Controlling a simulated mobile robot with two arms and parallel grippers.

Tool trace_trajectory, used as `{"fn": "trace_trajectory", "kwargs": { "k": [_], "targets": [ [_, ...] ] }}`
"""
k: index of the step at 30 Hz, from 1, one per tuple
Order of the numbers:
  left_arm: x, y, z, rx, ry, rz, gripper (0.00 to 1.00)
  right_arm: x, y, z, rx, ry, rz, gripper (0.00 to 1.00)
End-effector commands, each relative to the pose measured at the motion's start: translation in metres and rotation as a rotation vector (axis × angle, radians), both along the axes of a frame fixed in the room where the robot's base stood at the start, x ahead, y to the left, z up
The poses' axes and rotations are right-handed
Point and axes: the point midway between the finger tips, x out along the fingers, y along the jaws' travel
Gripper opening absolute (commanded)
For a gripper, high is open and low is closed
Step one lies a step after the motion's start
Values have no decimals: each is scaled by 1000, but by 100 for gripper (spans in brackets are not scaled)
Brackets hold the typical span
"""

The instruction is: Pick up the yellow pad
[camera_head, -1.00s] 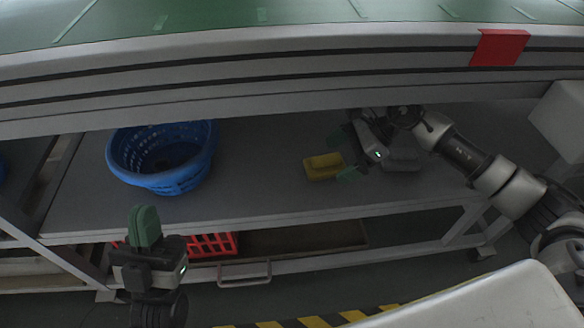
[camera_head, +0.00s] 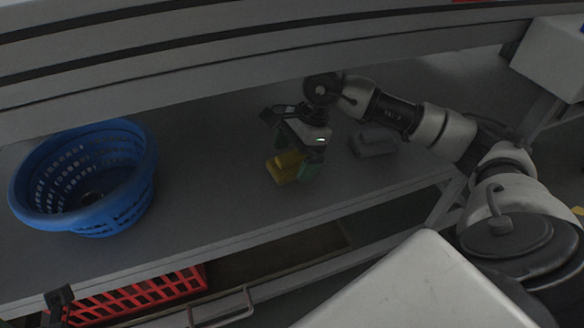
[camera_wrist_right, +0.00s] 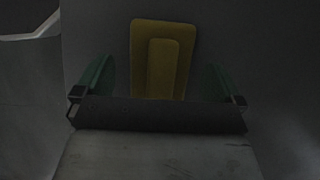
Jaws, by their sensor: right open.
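In the right wrist view the pad (camera_wrist_right: 163,60) sits between the two open fingers (camera_wrist_right: 158,78), with a gap on each side. Whether the fingertips touch the shelf cannot be told. My left gripper shows only as a dark part at the bottom left edge; its fingers cannot be made out.
A blue basket (camera_head: 136,205) stands on the shelf (camera_head: 215,150) at the left. A grey block (camera_head: 374,143) lies just right of my right gripper. A red crate (camera_head: 140,294) sits on the lower level. The bench edge (camera_head: 250,60) hangs over the shelf. The shelf between basket and pad is clear.

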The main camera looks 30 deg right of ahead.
Motion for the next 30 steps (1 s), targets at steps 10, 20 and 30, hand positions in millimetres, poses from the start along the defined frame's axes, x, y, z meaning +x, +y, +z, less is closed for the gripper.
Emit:
{"fn": "trace_trajectory", "kwargs": {
  "k": [10, 20, 30],
  "targets": [
    [2, 0, 2, 1, -11, 0, 0, 0, 3, -6, 1, 0, 0, 88],
    [2, 0, 2, 1, -10, 0, 0, 0, 3, -6, 1, -1, 0, 45],
    [1, 0, 4, 1, -11, -1, 0, 1, 2, -3, 1, -1, -1, 45]
  ]
}}
